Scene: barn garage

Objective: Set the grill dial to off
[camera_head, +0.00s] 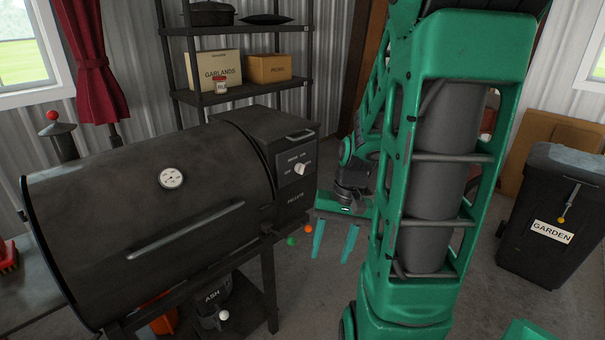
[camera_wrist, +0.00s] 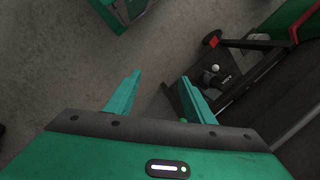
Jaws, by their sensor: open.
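The grill dial (camera_head: 300,169) is a white knob on the dark control panel at the right end of the black grill (camera_head: 150,200). Small white lettering surrounds it, too small to read surely, so I cannot tell its setting. My gripper (camera_head: 335,241) is open and empty, its two teal fingers pointing down, to the right of and below the dial, apart from it. In the wrist view my gripper (camera_wrist: 160,95) is over the floor, with part of the grill's lower frame at the right. The dial does not show in the wrist view.
A handle bar (camera_head: 185,230) runs along the grill's front. An ash bucket (camera_head: 212,308) is below. A shelf (camera_head: 240,95) stands behind, a garden bin (camera_head: 555,215) at right. Some floor is free.

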